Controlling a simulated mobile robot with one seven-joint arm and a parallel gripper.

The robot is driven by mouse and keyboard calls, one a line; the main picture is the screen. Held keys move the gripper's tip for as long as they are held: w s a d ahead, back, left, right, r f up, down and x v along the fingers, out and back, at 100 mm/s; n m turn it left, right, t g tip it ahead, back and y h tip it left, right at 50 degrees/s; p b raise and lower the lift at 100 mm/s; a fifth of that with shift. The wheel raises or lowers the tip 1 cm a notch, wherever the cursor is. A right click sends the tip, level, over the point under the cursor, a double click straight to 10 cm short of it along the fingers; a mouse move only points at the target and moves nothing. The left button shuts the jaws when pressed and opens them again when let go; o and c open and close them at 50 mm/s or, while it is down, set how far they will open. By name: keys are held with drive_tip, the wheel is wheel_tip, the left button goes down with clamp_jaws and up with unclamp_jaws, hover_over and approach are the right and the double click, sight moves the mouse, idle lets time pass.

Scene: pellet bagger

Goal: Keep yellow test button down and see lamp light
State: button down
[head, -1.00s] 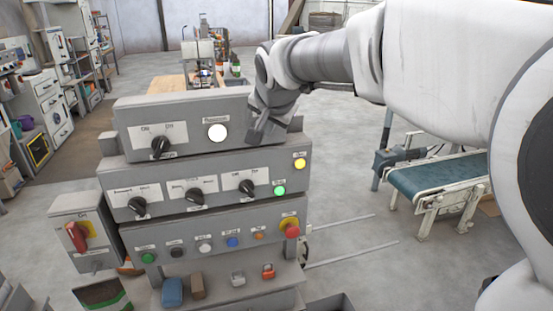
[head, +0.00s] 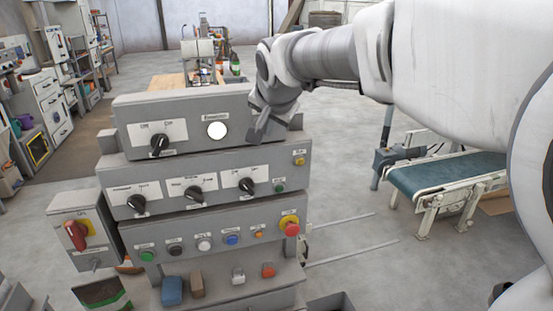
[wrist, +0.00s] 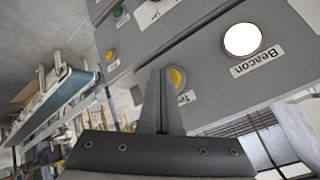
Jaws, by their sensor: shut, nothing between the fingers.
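The yellow test button (wrist: 177,78) shows in the wrist view on the top panel, beside a partly covered label. In the head view my gripper hides it. My gripper (wrist: 160,73) is shut and empty, its tips right at the button's edge; I cannot tell whether they touch it. In the head view my gripper (head: 258,138) is in front of the right end of the top panel. The round beacon lamp (head: 217,131) glows white, also in the wrist view (wrist: 242,40). The yellow lamp (head: 299,161) and green lamp (head: 280,189) on the middle panel look dark.
Black rotary switches (head: 159,145) sit on the upper panels. A red emergency stop (head: 291,228) and a row of small buttons are lower down. A red-handled switch box (head: 77,236) is at left. A conveyor (head: 447,174) stands at right, with open floor between.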

drive_tip(key=shift+s+d, duration=0.15)
drive_tip(key=shift+s, duration=0.4)
drive_tip(key=shift+s+d+b, duration=0.2)
drive_tip(key=shift+s+b, duration=0.25)
drive_tip(key=shift+s, duration=0.35)
drive_tip(key=shift+s+d+b, duration=0.25)
drive_tip(key=shift+s+b, duration=0.15)
drive_tip(key=shift+s, duration=0.4)
drive_tip(key=shift+s+d+b, duration=0.2)
drive_tip(key=shift+s+b, duration=0.25)
drive_tip(key=shift+s, duration=0.35)
drive_tip(key=s+d+f+n+g, duration=0.1)
drive_tip(key=s+d+f, duration=0.3)
drive_tip(key=s, duration=0.3)
drive_tip(key=s+d+f+n+g+h, duration=0.1)
drive_tip(key=s+d+f+n, duration=0.1)
drive_tip(key=s+d+f, duration=0.3)
drive_tip(key=s+d+f+n+g, duration=0.1)
drive_tip(key=s+d+f, duration=0.3)
drive_tip(key=s, duration=0.7)
drive_tip(key=shift+d+f+n+h, duration=0.25)
drive_tip(key=shift+d+n+h, duration=0.05)
drive_tip(key=shift+n, duration=0.4)
